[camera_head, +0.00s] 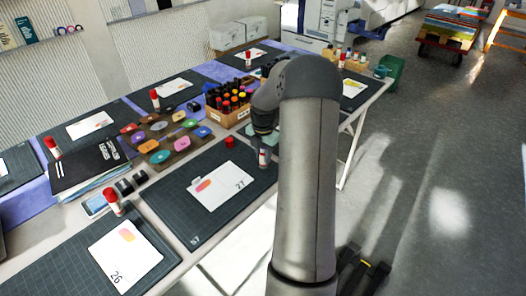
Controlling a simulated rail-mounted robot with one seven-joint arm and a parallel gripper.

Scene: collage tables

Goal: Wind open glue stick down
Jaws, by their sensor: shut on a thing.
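My gripper (264,139) is shut on an open glue stick (263,157), whose pale lower body shows below the fingers. My arm hides what is to the right of the stick.
A cardboard box of bottles (229,117) stands just behind my gripper. A tray of coloured discs (160,150) lies to the left. Another red-capped glue stick (113,202) stands at the front left. Open floor (430,190) is at right.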

